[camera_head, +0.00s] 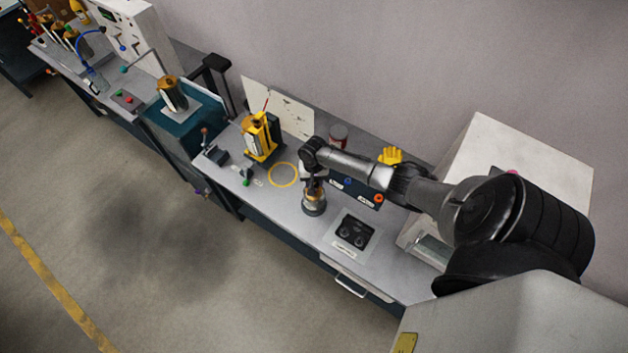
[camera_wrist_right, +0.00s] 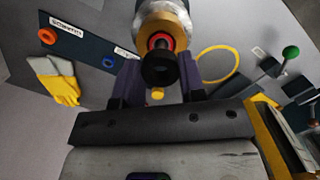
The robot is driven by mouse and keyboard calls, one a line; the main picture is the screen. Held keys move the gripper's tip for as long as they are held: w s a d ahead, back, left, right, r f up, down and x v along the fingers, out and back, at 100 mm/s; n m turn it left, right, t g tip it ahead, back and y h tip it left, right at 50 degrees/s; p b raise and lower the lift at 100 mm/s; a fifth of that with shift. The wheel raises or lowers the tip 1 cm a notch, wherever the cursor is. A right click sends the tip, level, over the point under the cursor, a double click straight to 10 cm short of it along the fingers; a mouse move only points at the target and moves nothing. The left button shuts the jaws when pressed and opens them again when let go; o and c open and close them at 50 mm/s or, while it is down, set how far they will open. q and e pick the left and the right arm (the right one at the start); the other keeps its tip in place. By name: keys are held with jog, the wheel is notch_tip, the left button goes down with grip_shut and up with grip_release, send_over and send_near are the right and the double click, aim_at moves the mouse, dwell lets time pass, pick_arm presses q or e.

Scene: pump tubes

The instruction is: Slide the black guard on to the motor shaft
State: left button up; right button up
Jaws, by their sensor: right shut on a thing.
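The motor (camera_head: 314,208), a silver cylinder with a brass-coloured top, stands upright on the grey bench. In the right wrist view the motor (camera_wrist_right: 162,25) is ahead of the fingers, with a red ring at its centre. My right gripper (camera_head: 313,185) is directly above the motor, pointing down. In the wrist view its fingers (camera_wrist_right: 160,82) are shut on the black guard (camera_wrist_right: 160,69), a short black ring. The guard lines up closely with the red ring and partly covers it. My left gripper is out of view.
A yellow ring marking (camera_head: 283,175) lies left of the motor, with a yellow machine (camera_head: 262,138) behind it. A black tray (camera_head: 354,232) sits to the right. Yellow gloves (camera_head: 390,155) and a dark red can (camera_head: 338,135) are at the back. The bench front edge is close to the motor.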

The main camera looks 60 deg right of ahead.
dwell(0.5)
jog(key=shift+p, duration=0.3)
dwell(0.4)
jog(key=shift+p, duration=0.3)
dwell(0.3)
jog(key=shift+f+b, duration=0.35)
jog(key=shift+f, duration=0.1)
dwell(0.3)
jog(key=shift+f+b, duration=0.75)
jog(key=shift+f, duration=0.2)
jog(key=o, duration=0.7)
jog(key=shift+o, duration=1.4)
jog(key=shift+r, duration=0.1)
